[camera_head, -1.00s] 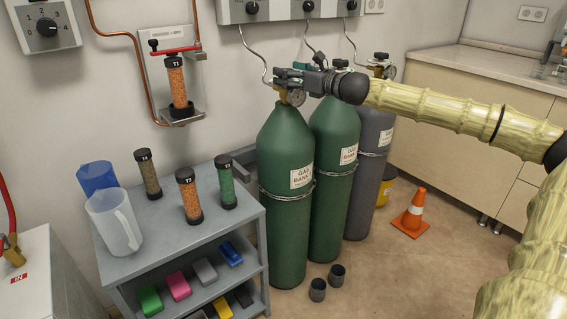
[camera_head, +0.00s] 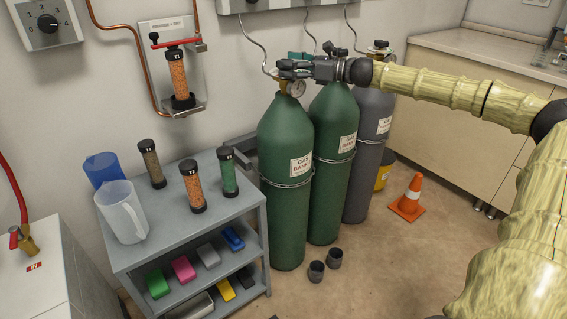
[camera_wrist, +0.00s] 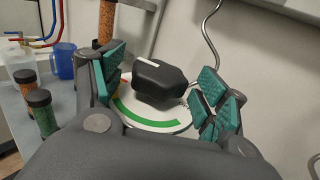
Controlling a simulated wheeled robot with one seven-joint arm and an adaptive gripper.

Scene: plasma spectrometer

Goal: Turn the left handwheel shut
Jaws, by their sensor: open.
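The left gas cylinder (camera_head: 286,180) is green and stands upright, with a gauge (camera_head: 297,88) at its valve. Its handwheel (camera_wrist: 160,80) shows in the wrist view as a black knob with a white mark, above a white disc with a green arc (camera_wrist: 150,117). My gripper (camera_head: 290,70) is at the top of this cylinder. In the wrist view my gripper (camera_wrist: 158,92) is open, with teal pads on both sides of the knob. A gap shows between the knob and the pads on each side. In the head view my gripper hides the handwheel.
A second green cylinder (camera_head: 333,185) and a grey one (camera_head: 367,165) stand to the right. A grey cart (camera_head: 235,207) with jugs and tubes is at left. An orange cone (camera_head: 409,197) and two dark cups (camera_head: 325,265) are on the floor. A bent pipe (camera_wrist: 208,45) rises near my gripper.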

